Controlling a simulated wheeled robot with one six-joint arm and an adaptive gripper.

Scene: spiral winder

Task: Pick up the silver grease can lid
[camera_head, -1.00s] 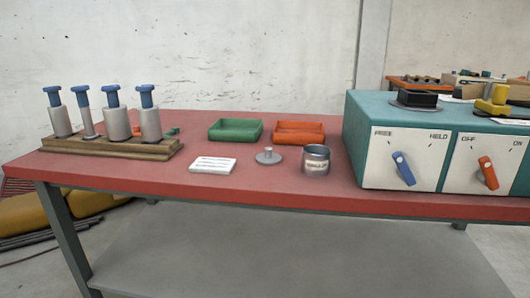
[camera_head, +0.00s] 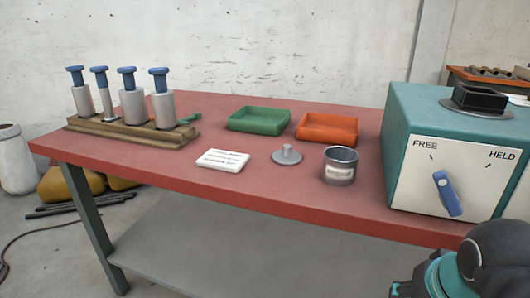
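The silver grease can lid (camera_head: 287,156) lies flat on the red tabletop, its small knob pointing up. The open grease can (camera_head: 340,167), grey metal with a pale label, stands just right of it, apart from the lid. Part of my arm (camera_head: 482,262) shows at the bottom right corner, in front of the table's edge. My gripper itself cannot be made out there, and nothing touches the lid.
A white card (camera_head: 222,160) lies left of the lid. A green tray (camera_head: 259,120) and an orange tray (camera_head: 328,128) sit behind. A teal control box (camera_head: 407,120) stands right. A wooden rack (camera_head: 120,137) holds blue-topped cylinders at left. The red table (camera_head: 250,198) has bare room in front.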

